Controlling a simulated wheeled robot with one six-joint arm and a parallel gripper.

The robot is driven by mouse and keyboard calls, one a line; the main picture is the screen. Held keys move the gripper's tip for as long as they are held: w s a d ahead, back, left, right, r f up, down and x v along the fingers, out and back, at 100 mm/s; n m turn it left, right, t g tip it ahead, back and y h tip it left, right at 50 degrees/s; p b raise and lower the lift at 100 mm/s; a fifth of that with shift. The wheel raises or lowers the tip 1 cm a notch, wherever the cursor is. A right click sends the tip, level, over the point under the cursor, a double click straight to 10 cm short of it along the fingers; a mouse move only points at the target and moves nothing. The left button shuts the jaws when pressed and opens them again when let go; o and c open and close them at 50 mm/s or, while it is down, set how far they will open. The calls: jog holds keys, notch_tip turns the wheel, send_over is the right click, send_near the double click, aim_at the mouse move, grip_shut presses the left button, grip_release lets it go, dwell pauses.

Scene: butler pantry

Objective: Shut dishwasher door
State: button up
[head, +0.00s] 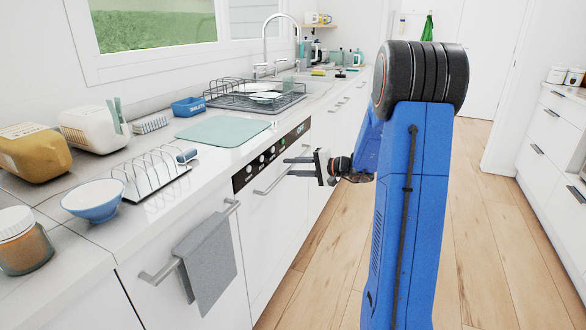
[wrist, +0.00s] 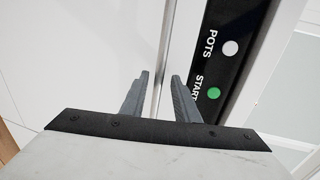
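The white dishwasher door (head: 272,222) stands upright in the counter front in the head view and looks flush or nearly flush with its neighbours. A bar handle (head: 274,180) runs below the black control panel (head: 268,157). My gripper (head: 286,167) points left at the dishwasher front, close to the panel and the right part of the handle. In the wrist view my gripper (wrist: 161,76) is open, its two fingers apart with a narrow pale strip running between them. The panel (wrist: 232,48) with POTS and START buttons is just right of the fingers. Contact with the door cannot be told.
A grey towel (head: 207,262) hangs from the handle of the cabinet left of the dishwasher. The counter above holds a green mat (head: 223,130), a dish rack (head: 255,95), a toast rack (head: 150,172) and a blue bowl (head: 93,200). The wooden floor (head: 480,230) is clear.

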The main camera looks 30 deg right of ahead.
jog(key=v, duration=1.7)
jog(key=shift+s, duration=0.2)
jog(key=s+a+n+g+h, duration=0.1)
jog(key=s+a+n+g, duration=0.4)
jog(key=a, duration=0.7)
jog(key=s+a+g+h, duration=0.1)
jog(key=s+a+g, duration=0.2)
jog(key=s+a, duration=0.65)
jog(key=s+a+f+n+h, duration=0.1)
jog(key=s+a+n+h, duration=0.1)
jog(key=s, duration=0.6)
jog(key=s+a+f+n+h, duration=0.1)
jog(key=s+a+n+h, duration=0.1)
jog(key=s+h, duration=0.3)
jog(key=shift+s+a+f+n+t+h, duration=0.3)
jog(key=shift+s+n, duration=0.4)
jog(key=shift+s, duration=0.7)
jog(key=shift+a+r, duration=0.1)
jog(key=shift+a, duration=0.05)
